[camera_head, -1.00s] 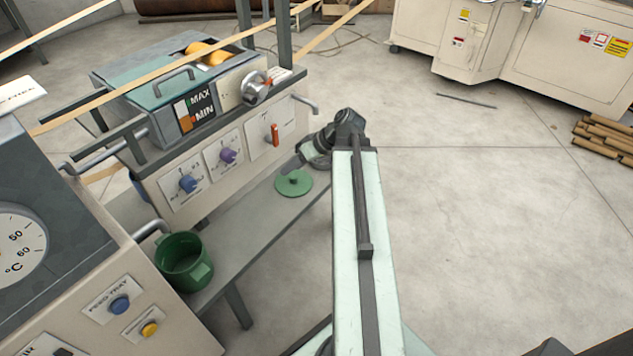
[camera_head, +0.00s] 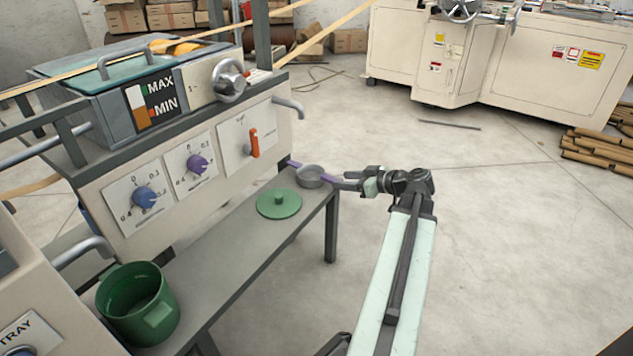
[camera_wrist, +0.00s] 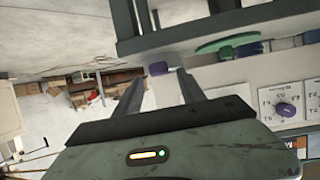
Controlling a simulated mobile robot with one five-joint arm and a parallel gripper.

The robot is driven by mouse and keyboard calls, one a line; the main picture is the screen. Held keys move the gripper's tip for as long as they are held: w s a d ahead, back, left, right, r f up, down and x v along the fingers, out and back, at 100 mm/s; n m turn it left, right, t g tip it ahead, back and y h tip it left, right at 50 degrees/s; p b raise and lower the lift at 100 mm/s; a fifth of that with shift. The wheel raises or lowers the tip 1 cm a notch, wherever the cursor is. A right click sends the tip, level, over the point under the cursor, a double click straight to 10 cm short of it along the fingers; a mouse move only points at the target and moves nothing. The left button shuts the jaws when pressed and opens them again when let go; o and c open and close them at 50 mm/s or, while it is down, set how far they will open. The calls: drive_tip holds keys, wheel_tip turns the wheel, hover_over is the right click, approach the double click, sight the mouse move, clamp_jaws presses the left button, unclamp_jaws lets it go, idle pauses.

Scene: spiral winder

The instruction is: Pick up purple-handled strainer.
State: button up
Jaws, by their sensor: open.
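The strainer has a grey bowl (camera_head: 310,174) near the right end of the grey bench, with purple parts showing on both sides of the bowl. My gripper (camera_head: 342,181) is just right of the bowl, by the purple part on that side. In the wrist view my gripper (camera_wrist: 161,76) is open, its two fingers apart. A small purple piece, apparently the strainer handle (camera_wrist: 158,68), shows between the fingertips. I cannot tell whether the fingers touch it. The bowl is not clear in the wrist view.
A green lid (camera_head: 279,204) lies on the bench (camera_head: 225,245), left of the strainer. A green pot (camera_head: 139,305) stands nearer. The machine panel (camera_head: 127,196) with knobs and an orange lever (camera_head: 254,143) rises behind the bench. Open floor (camera_head: 500,240) lies right.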

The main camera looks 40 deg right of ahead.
sight(333, 179)
drive_tip(key=b+x, duration=0.1)
drive_tip(key=x, duration=0.4)
drive_tip(key=shift+w+a+b, duration=0.1)
drive_tip(key=shift+a+b, duration=0.05)
drive_tip(key=shift+b, duration=0.25)
clamp_jaws()
